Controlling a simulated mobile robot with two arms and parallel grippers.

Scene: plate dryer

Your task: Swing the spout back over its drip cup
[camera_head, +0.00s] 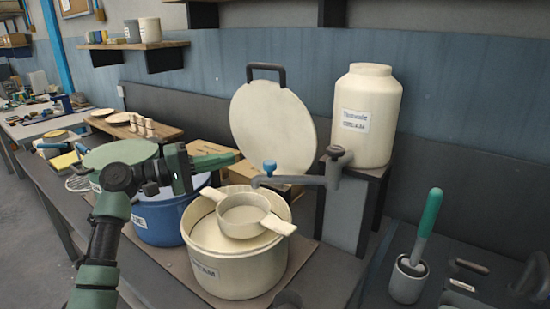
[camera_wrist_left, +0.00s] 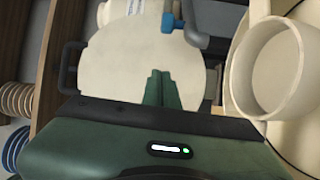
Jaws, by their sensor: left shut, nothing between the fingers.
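The grey spout (camera_head: 305,181) comes out of the stand under the cream labelled jar (camera_head: 367,115) and points left. Its free end carries a blue knob (camera_head: 269,168), above and behind the small cream handled bowl (camera_head: 243,215) on the cream pot (camera_head: 240,268). A grey cup (camera_head: 408,281) with a green-handled tool stands at lower right; I cannot tell whether it is the drip cup. My left gripper (camera_head: 236,157) is shut and empty, left of the knob and apart from it. In the left wrist view the fingers (camera_wrist_left: 160,88) show below the blue knob (camera_wrist_left: 171,22). My right gripper is not in view.
A round cream lid (camera_head: 272,125) with a dark handle stands upright behind the spout. A blue pot (camera_head: 172,220) stands under my left arm. A wooden shelf with cups (camera_head: 150,30) hangs at upper left. Dark handles lie at the right.

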